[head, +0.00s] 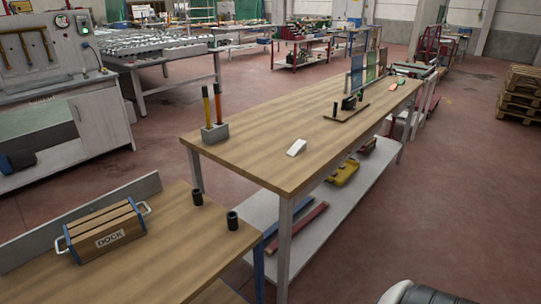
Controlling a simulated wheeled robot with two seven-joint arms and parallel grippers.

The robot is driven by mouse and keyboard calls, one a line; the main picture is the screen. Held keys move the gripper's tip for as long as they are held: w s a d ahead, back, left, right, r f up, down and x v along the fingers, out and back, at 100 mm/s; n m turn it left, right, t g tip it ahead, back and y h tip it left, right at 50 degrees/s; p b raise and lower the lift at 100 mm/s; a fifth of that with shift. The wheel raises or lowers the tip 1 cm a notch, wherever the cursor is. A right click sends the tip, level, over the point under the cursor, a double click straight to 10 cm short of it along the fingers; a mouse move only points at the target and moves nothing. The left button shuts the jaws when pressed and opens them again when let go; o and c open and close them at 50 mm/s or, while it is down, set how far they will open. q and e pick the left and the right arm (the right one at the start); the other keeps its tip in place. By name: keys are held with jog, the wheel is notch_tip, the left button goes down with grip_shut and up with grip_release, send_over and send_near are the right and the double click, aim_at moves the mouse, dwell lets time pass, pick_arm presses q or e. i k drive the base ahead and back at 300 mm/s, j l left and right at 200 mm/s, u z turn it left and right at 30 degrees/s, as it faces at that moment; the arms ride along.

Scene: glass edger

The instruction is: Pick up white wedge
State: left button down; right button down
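The white wedge (296,147) lies on the wooden top of the long workbench (250,158), near the middle of its near half. It is small, with a sloping top face, and nothing touches it. Neither of my grippers shows in the head view. A dark and pale rounded shape (413,293) shows at the bottom right edge; I cannot tell what part it is.
A grey block holding two upright sticks (215,132) stands left of the wedge. A dark stand (347,108) is farther back. A nearer table holds a DOCK box (103,232) and two black cups (232,220). Bench top around the wedge is clear.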

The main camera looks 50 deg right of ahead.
aim_at(300, 145)
jog(key=z, duration=1.7)
jog(key=i+z, duration=0.2)
jog(key=i, duration=0.15)
jog(key=i+j+z, duration=0.15)
jog(key=i, duration=0.2)
